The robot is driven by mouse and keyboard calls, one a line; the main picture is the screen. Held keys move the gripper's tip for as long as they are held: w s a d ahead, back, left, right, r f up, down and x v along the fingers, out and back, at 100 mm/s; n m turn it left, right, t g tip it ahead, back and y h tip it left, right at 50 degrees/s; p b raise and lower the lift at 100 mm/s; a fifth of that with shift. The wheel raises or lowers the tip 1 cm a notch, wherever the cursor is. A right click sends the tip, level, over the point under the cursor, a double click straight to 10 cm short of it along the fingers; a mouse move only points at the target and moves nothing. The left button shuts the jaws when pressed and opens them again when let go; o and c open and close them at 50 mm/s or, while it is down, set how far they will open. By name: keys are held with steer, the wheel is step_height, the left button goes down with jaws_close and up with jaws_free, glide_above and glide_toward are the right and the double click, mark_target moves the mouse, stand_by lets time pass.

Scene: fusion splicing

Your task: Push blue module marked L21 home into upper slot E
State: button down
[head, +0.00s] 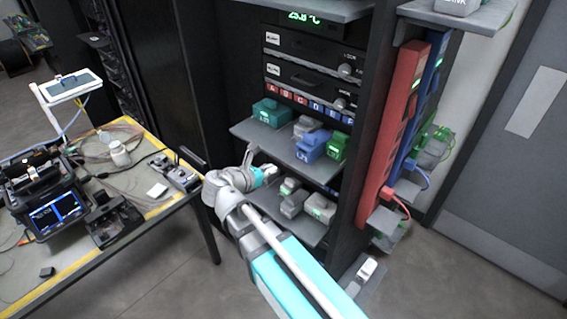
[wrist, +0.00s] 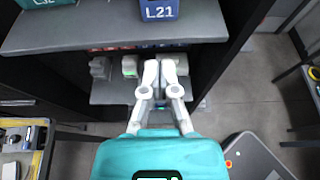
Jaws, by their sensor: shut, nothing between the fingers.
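The blue module marked L21 (head: 311,147) sits upright on the upper shelf (head: 262,136), near its front edge. In the wrist view its lower front with the white L21 label shows at the top (wrist: 159,10); the rest is cut off. A row of lettered red and blue tags (head: 309,107) runs above the shelf; the inside of upper slot E cannot be made out. My gripper (wrist: 160,70) is shut and empty, its two fingers side by side. It is below the upper shelf, in front of the lower shelf (wrist: 112,93), apart from L21.
On the upper shelf a green module (head: 338,146) stands right of L21, a grey one (head: 306,126) behind it, and a teal one (head: 270,112) at left. Grey modules (head: 320,207) stand on the lower shelf. A cluttered bench (head: 105,278) is at left.

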steer(key=shift+w+d+f, duration=0.15)
steer(key=shift+w+d, duration=0.05)
steer(key=shift+w, duration=0.05)
steer(key=b, duration=0.3)
glide_toward(302, 154)
steer(key=shift+w+d+f, duration=0.8)
steer(key=shift+w+f, duration=0.1)
steer(key=shift+f, duration=0.4)
steer(key=shift+w+d, duration=1.25)
steer(key=shift+w, duration=0.35)
steer(key=shift+w+d, duration=1.25)
steer(key=shift+w, duration=0.4)
steer(key=shift+w+d, duration=1.25)
steer(key=shift+w, duration=0.35)
steer(key=shift+s+a, duration=0.8)
steer(key=shift+s, duration=0.25)
steer(key=shift+s+a, duration=0.85)
steer(key=shift+s, duration=0.25)
steer(key=shift+s+a, duration=0.8)
steer(key=shift+s, duration=0.25)
